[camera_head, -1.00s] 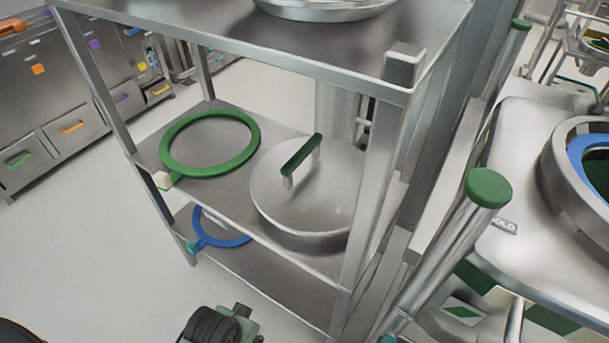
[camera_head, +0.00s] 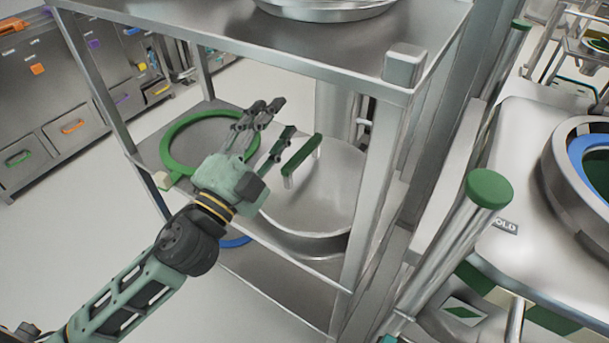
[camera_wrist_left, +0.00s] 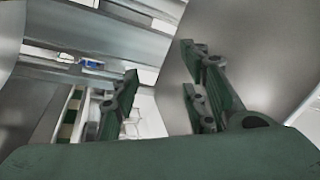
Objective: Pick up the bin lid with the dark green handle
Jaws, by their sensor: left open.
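The round steel bin lid (camera_head: 325,205) lies on the middle shelf of the steel rack. Its dark green bar handle (camera_head: 301,162) stands up from its top. My left gripper (camera_head: 277,122) reaches in from the left over the shelf, just left of the handle and apart from it. Its fingers are spread and empty. The wrist and fingers cover the lid's left part and part of the green ring. In the left wrist view the two fingers (camera_wrist_left: 160,100) stand apart with nothing between them. The right gripper is in no view.
A green ring (camera_head: 180,140) lies on the same shelf (camera_head: 151,150), with a blue ring (camera_head: 236,241) lower down. The rack's front post (camera_head: 372,190) and upper shelf (camera_head: 250,30) border the opening. A green-capped post (camera_head: 489,188) stands to the right.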

